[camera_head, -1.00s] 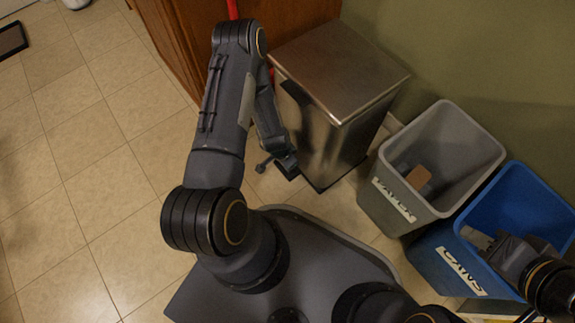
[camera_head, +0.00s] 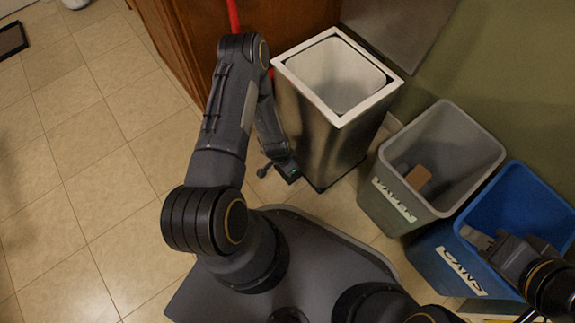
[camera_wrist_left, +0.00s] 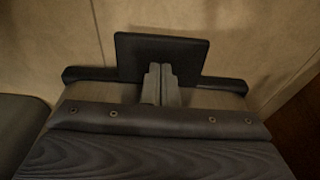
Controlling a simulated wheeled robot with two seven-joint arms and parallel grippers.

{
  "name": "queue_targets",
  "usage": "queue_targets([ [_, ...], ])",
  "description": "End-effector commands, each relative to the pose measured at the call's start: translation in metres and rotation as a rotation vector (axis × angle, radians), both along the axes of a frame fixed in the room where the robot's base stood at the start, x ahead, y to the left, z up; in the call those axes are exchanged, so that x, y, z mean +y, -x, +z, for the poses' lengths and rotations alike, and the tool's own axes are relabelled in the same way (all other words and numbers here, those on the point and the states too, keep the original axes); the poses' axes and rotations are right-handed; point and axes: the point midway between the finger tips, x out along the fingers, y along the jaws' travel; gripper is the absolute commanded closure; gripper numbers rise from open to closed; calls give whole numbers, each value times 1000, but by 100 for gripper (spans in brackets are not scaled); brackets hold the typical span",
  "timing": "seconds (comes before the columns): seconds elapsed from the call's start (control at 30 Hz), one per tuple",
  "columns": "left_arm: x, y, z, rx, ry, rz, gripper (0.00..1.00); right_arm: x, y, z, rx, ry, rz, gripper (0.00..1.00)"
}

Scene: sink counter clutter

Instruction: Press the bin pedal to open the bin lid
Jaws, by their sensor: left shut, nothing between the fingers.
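The metal pedal bin (camera_head: 330,130) stands by the wooden cabinet in the head view. Its lid (camera_head: 395,35) is up, tilted back by the wall, and the pale inside shows. In the left wrist view, a flat black plate, which looks like the pedal (camera_wrist_left: 180,50), lies at my left fingertips. My left gripper (camera_wrist_left: 160,72) is shut and empty, its tips over the plate's near edge. In the head view it is low at the bin's front, partly hidden by my arm. My right gripper (camera_head: 482,238) is over the blue bin; its finger gap is unclear.
A grey paper bin (camera_head: 385,195) with a brown item inside and a blue cans bin (camera_head: 440,265) stand to the right of the metal bin. The wooden cabinet (camera_head: 290,20) is behind it. The tiled floor (camera_head: 90,140) on the left is mostly clear.

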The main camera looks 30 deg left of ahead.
Motion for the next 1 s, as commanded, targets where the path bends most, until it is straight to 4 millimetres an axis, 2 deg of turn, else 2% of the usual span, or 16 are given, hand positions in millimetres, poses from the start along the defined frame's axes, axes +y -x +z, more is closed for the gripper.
queue_targets([
  [0.57,0,0,3,0,0,-1,100,0,0,2,0,0,0,64],
  [1.0,0,0,48,0,-2,-2,100,0,0,35,0,0,0,64],
])
